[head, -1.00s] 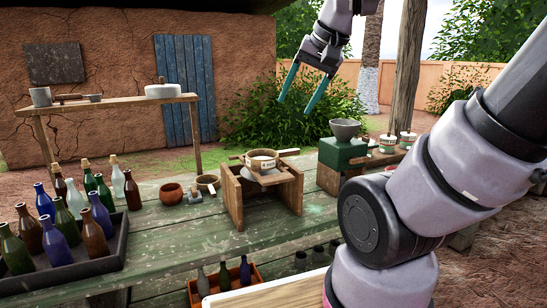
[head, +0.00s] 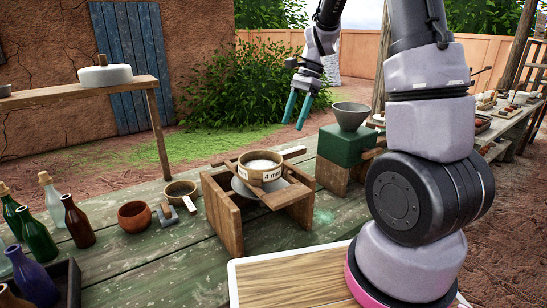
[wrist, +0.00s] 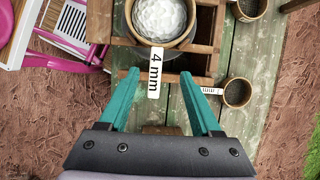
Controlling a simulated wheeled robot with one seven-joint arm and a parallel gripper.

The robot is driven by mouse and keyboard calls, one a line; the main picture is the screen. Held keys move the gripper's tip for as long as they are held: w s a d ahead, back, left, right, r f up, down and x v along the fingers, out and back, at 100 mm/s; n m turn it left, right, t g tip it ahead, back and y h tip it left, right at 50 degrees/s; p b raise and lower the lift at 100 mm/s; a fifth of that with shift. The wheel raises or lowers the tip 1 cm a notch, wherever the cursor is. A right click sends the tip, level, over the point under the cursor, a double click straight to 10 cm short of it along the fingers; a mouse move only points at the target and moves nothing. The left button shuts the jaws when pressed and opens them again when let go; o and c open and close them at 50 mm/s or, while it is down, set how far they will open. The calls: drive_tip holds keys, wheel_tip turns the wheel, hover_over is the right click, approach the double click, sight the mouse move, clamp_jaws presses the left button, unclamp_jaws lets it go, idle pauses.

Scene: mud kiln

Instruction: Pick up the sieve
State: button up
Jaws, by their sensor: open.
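The sieve (head: 256,176) is a round, light wooden-rimmed pan with a "4 mm" label and pale material inside. It rests on the rails of a wooden stand (head: 225,222) on the green table. In the wrist view the sieve (wrist: 133,30) is at the top, partly cut off, with its label tag pointing toward my fingers. My gripper (head: 295,123) has teal fingers, open and empty. In the head view it hangs above and to the right of the sieve. In the wrist view my gripper (wrist: 158,74) has its fingertips either side of the label in the picture, apart from the rim.
Another labelled round pan (head: 181,190) and a reddish bowl (head: 134,216) stand left of the stand. Bottles (head: 77,221) fill the left. A green block with a grey funnel-like bowl (head: 350,117) stands to the right. Bare table lies in front of the stand.

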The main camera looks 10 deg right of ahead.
sight(284, 152)
drive_tip(key=shift+w+a+f, duration=0.1)
drive_tip(key=shift+f, duration=0.35)
drive_tip(key=x, duration=0.4)
drive_tip(key=shift+f, duration=0.2)
drive_tip(key=x, duration=0.5)
drive_tip(key=shift+s+f, duration=0.25)
drive_tip(key=shift+s, duration=0.2)
drive_tip(key=shift+c, duration=0.3)
clamp_jaws()
